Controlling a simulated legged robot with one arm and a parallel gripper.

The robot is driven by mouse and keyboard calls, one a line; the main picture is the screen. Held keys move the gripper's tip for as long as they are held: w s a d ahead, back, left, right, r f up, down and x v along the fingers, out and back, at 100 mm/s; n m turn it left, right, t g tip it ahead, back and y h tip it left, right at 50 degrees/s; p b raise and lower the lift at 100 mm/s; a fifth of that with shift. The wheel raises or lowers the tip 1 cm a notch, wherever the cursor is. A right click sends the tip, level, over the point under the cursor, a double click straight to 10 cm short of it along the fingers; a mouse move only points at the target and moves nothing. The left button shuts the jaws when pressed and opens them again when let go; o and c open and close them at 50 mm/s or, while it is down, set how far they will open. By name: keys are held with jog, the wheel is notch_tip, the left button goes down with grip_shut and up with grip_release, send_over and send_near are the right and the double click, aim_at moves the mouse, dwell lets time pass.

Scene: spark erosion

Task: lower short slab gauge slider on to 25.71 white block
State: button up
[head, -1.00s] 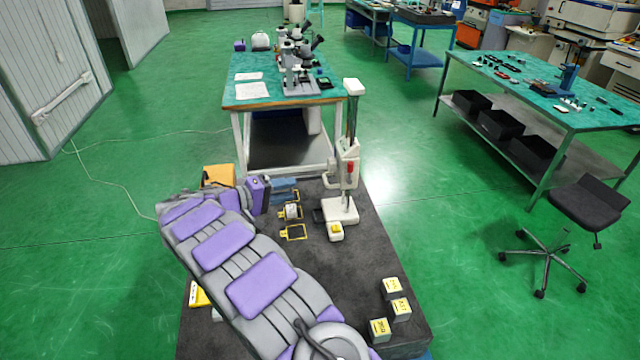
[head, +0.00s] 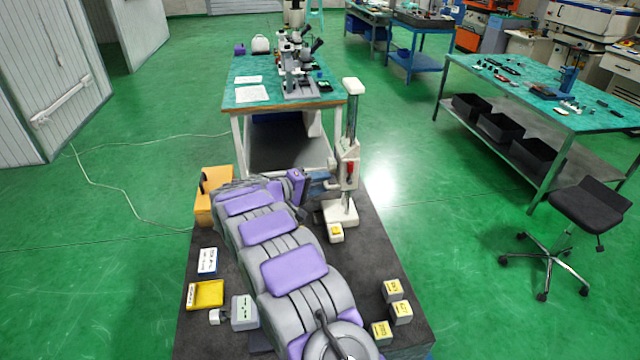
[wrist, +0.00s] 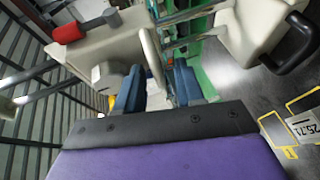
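The white gauge stand has a tall post, a slider (head: 348,170) with a red knob, and a pale base (head: 340,212). The slider is partway up the post, with a gap below it. A small white block with a yellow label (head: 336,232) stands at the front of the base; its number is unreadable. My gripper (head: 320,178) is at the slider's left side. In the wrist view its blue fingers (wrist: 158,92) are apart, with a pale bar of the gauge between them; I see no clear grip. The red knob (wrist: 68,32) is at upper left.
A tag reading 25.71 (wrist: 302,125) lies by yellow frames at right in the wrist view. Several labelled blocks (head: 401,312) stand front right on the dark table (head: 370,255). An orange box (head: 212,195), a yellow tray (head: 206,294) and a grey block (head: 244,311) are at left.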

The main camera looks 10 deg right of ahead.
jog(key=shift+c, duration=0.2)
grip_shut()
